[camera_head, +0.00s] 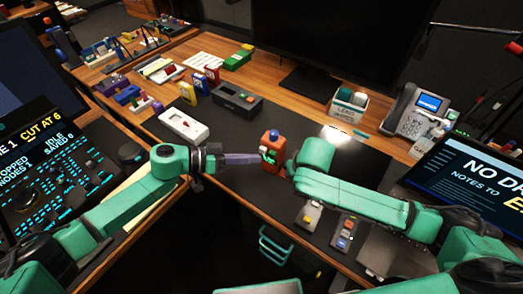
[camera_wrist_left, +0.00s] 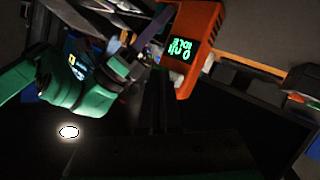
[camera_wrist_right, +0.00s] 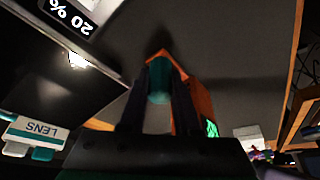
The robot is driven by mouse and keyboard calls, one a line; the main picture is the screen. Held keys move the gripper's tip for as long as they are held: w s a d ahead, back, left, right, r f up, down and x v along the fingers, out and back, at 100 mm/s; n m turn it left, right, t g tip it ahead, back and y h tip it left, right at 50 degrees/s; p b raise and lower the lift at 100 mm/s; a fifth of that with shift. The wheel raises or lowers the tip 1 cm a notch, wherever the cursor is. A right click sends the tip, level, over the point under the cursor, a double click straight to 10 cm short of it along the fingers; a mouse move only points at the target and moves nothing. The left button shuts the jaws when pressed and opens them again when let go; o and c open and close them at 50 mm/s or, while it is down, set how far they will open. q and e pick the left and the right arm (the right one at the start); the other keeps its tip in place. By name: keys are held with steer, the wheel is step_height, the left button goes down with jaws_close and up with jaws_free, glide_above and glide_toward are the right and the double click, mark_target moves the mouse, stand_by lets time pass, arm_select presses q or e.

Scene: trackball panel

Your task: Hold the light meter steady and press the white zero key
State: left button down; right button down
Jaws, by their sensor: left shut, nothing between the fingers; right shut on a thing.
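The light meter is an orange block (camera_head: 271,158) with a lit green display and a blue-grey knob on top. It stands at the centre of the head view; its display also shows in the left wrist view (camera_wrist_left: 182,50). My left gripper (camera_head: 256,158) is shut and empty, its fingertips close to the meter's display side; I cannot tell whether they touch. My right gripper (camera_wrist_right: 158,85) is shut on the meter, whose orange body and a teal part show between and beside the fingers. The right fingers are mostly hidden behind my arm in the head view. I cannot make out the white zero key.
A white device (camera_head: 184,127) and a dark box (camera_head: 237,101) lie behind on the dark mat. Small boxes stand at the back left. A phone (camera_head: 413,118) and a container (camera_head: 348,104) stand at the right. Small devices (camera_head: 310,215) lie near the front edge.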

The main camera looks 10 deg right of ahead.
arm_select(q)
steer(key=shift+w+d, duration=0.2)
steer(key=shift+w, duration=0.05)
steer(key=shift+w+d, duration=0.35)
steer(key=shift+w, duration=0.05)
stand_by(0.7)
steer(key=shift+a, duration=0.1)
steer(key=shift+s+a, duration=0.55)
steer(key=shift+s, duration=0.15)
steer(key=s+a, duration=0.1)
steer(key=s, duration=0.1)
steer(key=s+a, duration=0.2)
steer(key=shift+a, duration=0.1)
stand_by(0.3)
stand_by(0.5)
steer(key=a+r, duration=0.5)
steer(key=a, duration=0.2)
steer(key=shift+s+a+r, duration=0.25)
steer(key=shift+s+a, duration=0.05)
steer(key=shift+s, duration=0.1)
